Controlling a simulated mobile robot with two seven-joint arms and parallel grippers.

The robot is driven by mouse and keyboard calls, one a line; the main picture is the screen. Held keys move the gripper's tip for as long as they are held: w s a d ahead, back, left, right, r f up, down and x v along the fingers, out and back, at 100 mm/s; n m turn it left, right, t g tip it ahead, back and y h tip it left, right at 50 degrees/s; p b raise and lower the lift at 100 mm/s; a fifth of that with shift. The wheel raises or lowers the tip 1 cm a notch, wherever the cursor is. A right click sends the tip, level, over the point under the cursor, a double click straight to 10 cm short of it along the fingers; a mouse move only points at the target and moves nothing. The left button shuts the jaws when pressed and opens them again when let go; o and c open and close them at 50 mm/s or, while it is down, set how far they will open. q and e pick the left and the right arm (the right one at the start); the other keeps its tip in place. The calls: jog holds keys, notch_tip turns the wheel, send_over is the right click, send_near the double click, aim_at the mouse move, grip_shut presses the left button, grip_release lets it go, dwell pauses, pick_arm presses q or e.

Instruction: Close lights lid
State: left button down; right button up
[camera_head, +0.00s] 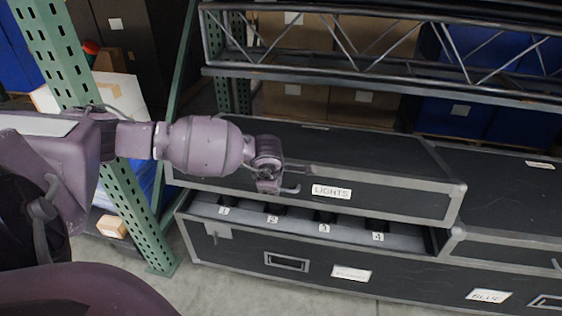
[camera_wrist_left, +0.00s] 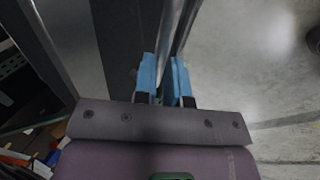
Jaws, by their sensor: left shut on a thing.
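The lights lid (camera_head: 390,195) is a black lid with grey metal edges and a "LIGHTS" label. It is raised above its case (camera_head: 310,262), leaving a gap along the front. Slots numbered 1 to 4 (camera_head: 300,225) show inside the gap. My left gripper (camera_head: 270,187) is at the lid's front face, left of the label, beside a small metal handle (camera_head: 291,189). In the left wrist view its blue fingertips (camera_wrist_left: 166,80) are shut on a grey metal bar (camera_wrist_left: 178,30); which part of the lid this is, I cannot tell. My right gripper is not in view.
A second black case (camera_head: 510,200) labelled "BLUE" adjoins on the right. A metal truss (camera_head: 400,75) spans behind the lid. A green rack post (camera_head: 100,140) stands left, behind my left arm. Concrete floor (camera_head: 225,290) is clear in front.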

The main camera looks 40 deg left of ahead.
pick_arm(q)
jog(key=c, duration=1.8)
grip_release()
jog(key=shift+s+d+f, duration=0.3)
jog(key=shift+s+f, duration=0.15)
jog(key=shift+o, duration=1.1)
jog(key=shift+d+r, duration=0.1)
jog(key=shift+r, duration=0.2)
jog(key=o, duration=0.4)
jog(key=shift+w+a+f, duration=0.2)
jog(key=shift+a, duration=0.15)
jog(key=shift+d+r, duration=0.1)
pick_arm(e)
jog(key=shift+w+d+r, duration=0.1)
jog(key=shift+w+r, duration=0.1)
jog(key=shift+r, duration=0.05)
pick_arm(q)
jog(key=p+v, duration=0.3)
jog(key=v, duration=0.7)
jog(key=shift+s+r, duration=0.1)
jog(key=shift+r, duration=0.3)
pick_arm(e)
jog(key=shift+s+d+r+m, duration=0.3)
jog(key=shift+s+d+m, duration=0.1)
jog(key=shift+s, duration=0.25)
pick_arm(q)
jog(key=shift+d, duration=0.1)
